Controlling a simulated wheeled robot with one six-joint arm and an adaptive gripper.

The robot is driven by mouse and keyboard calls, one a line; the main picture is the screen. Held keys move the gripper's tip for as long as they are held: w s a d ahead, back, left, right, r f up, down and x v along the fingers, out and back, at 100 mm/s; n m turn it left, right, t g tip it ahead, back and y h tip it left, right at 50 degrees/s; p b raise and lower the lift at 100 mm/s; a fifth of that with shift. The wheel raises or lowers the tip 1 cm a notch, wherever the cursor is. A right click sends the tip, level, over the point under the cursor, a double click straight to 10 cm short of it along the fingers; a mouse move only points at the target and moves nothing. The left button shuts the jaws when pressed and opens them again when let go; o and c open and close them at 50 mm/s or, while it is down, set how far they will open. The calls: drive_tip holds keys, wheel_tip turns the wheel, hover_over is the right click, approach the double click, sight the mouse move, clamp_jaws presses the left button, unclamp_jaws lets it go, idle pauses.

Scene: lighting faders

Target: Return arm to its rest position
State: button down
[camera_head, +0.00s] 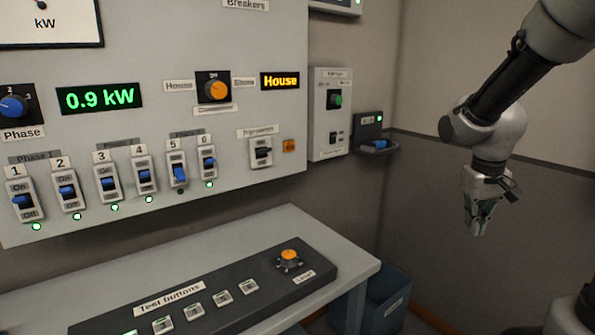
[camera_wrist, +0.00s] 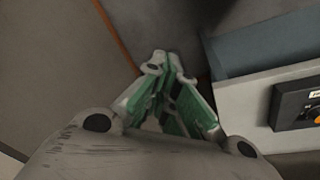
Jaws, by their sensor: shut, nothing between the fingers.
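My arm hangs down at the right of the head view. My gripper (camera_head: 478,228) points downward in free air, to the right of the desk and apart from it. Its fingers are shut with nothing between them. In the wrist view my gripper (camera_wrist: 168,62) shows green-lined fingers meeting at the tips, above the floor area beside the desk.
A grey panel (camera_head: 120,35) with breaker switches fills the left. A desk (camera_head: 345,248) carries a black test-button box (camera_head: 220,305). A blue-grey bin (camera_head: 391,290) stands on the floor by the desk. The wall (camera_head: 430,190) behind my gripper is bare.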

drive_tip(key=s+a+r+t, duration=0.1)
drive_tip(key=s+r, duration=0.2)
drive_tip(key=s, duration=0.2)
drive_tip(key=s+a+r+t+y, duration=0.1)
drive_tip(key=s+a+r, duration=0.1)
drive_tip(key=s, duration=0.4)
drive_tip(key=s+a+r, duration=0.1)
drive_tip(key=s+r, duration=0.2)
drive_tip(key=s, duration=0.3)
drive_tip(key=shift+s+a+r+n+t, duration=0.25)
drive_tip(key=shift+a+r+n+t, duration=0.15)
